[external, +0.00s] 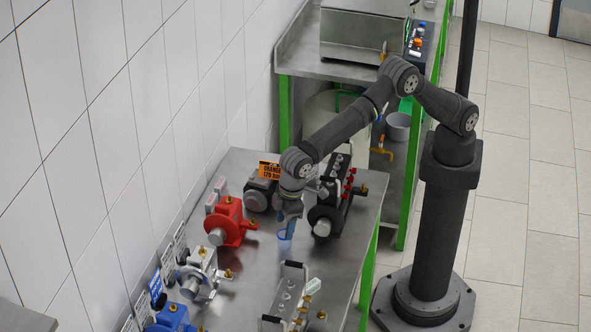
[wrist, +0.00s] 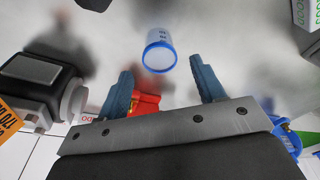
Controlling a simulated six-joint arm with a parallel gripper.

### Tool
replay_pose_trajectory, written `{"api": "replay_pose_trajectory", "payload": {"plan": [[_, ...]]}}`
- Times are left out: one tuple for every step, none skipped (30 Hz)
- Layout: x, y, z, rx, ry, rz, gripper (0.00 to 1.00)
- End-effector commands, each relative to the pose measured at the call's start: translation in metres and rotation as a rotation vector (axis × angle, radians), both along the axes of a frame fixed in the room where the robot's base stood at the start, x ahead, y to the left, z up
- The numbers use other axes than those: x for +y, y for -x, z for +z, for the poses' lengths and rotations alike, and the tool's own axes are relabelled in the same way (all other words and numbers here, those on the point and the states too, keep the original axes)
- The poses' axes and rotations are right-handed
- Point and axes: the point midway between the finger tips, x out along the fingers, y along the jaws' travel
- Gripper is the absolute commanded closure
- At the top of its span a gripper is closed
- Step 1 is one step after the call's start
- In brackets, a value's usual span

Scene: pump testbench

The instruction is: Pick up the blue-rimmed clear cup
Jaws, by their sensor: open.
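The blue-rimmed clear cup (wrist: 158,52) shows at the top middle of the wrist view, just beyond the fingertips and between their lines. In the external view the cup (external: 285,240) stands on the metal table, right below my gripper and partly hidden by it. My gripper (external: 290,212) points down over the table. In the wrist view my gripper (wrist: 160,78) has its two blue fingers wide apart with nothing between them. The fingers do not appear to touch the cup.
A red pump (external: 228,222) stands left of the cup, and a black pump unit (external: 330,205) stands close on its right. A silver pump (external: 203,275), a blue pump (external: 172,318) and a grey valve block (external: 290,292) stand nearer. Bare table (external: 250,270) lies between them.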

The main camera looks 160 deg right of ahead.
Motion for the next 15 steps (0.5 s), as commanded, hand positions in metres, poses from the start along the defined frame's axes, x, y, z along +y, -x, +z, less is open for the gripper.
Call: {"api": "replay_pose_trajectory", "payload": {"plan": [[0.0, 0.0, -0.005, 0.002, -0.001, 0.0, 0.38], [0.0, 0.0, -0.008, 0.002, -0.002, 0.0, 0.38], [0.0, 0.0, -0.013, 0.004, -0.002, 0.0, 0.38], [0.0, 0.0, -0.018, 0.003, -0.003, 0.0, 0.38], [0.0, 0.0, -0.022, 0.004, -0.002, 0.0, 0.38], [0.0, 0.0, -0.028, 0.004, -0.002, 0.0, 0.38], [-0.001, 0.0, -0.033, 0.004, -0.002, 0.0, 0.38], [-0.002, -0.001, -0.038, 0.002, -0.002, 0.0, 0.38], [-0.002, -0.001, -0.043, 0.002, -0.002, 0.0, 0.38], [-0.003, -0.002, -0.046, 0.002, -0.002, 0.0, 0.38], [-0.003, -0.002, -0.048, 0.002, -0.001, 0.0, 0.38], [-0.003, -0.002, -0.05, 0.001, 0.0, 0.0, 0.38], [-0.003, -0.002, -0.05, 0.001, -0.001, 0.0, 0.38], [-0.003, -0.002, -0.05, 0.0, 0.0, 0.0, 0.38], [-0.003, -0.002, -0.05, 0.0, 0.0, 0.0, 0.38]]}}
